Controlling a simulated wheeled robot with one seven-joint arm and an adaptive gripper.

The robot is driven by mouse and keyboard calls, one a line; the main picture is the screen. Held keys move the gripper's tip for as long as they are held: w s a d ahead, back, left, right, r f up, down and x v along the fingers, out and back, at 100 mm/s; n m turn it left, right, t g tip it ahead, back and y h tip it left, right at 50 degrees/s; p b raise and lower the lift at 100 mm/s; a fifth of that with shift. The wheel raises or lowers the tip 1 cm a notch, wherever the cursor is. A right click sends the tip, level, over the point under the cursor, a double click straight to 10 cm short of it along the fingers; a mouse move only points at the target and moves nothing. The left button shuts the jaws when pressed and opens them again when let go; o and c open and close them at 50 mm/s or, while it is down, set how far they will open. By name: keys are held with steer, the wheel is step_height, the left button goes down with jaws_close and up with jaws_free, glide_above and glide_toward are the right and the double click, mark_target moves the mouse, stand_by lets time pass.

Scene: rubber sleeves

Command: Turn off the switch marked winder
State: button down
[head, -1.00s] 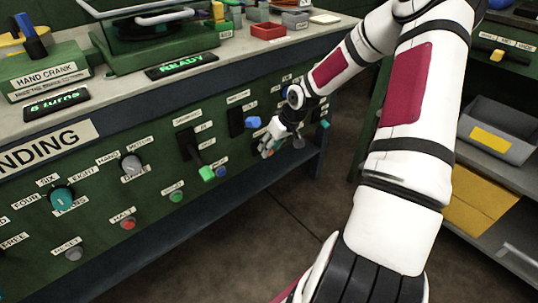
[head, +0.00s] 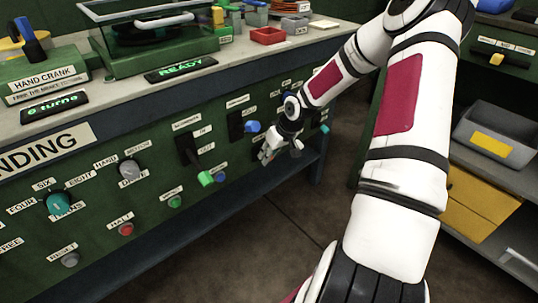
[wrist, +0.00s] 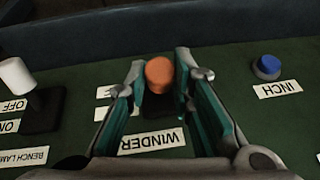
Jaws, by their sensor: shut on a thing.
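The winder switch shows an orange, round-ended lever (wrist: 159,74) in the wrist view, above an upside-down WINDER label (wrist: 152,142). My gripper (wrist: 163,78) has one teal-padded finger on each side of the orange end and is shut on it. The ON and OFF labels beside this switch are partly hidden by the left finger. In the head view my gripper (head: 268,152) is at the right part of the green panel and hides the winder switch there.
In the wrist view, a white-ended bench lamp switch (wrist: 16,76) is to the left and a blue INCH button (wrist: 268,66) to the right. In the head view, a green-ended lever (head: 204,178) and a blue-ended lever (head: 252,126) stick out left of my gripper.

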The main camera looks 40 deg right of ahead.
steer(key=shift+s, duration=0.1)
steer(key=f+t, duration=0.1)
steer(key=t, duration=0.1)
steer(key=f+t, duration=0.1)
steer(key=t, duration=0.1)
steer(key=shift+s+f, duration=0.15)
steer(key=shift+s, duration=0.2)
steer(key=shift+w+f+n+t+y+b, duration=0.15)
steer(key=shift+f+t+b, duration=0.15)
steer(key=shift+t+b, duration=0.3)
steer(key=shift+s+f+n+t+y+b, duration=0.1)
steer(key=shift+f+t+b, duration=0.2)
steer(key=shift+t, duration=0.35)
steer(key=shift+w+f+n+t+y+b, duration=0.15)
steer(key=shift+f+t+b, duration=0.1)
steer(key=shift+t+b, duration=0.35)
steer(key=shift+s, duration=0.1)
steer(key=c, duration=1.4)
jaws_free()
steer(key=shift+s, duration=0.1)
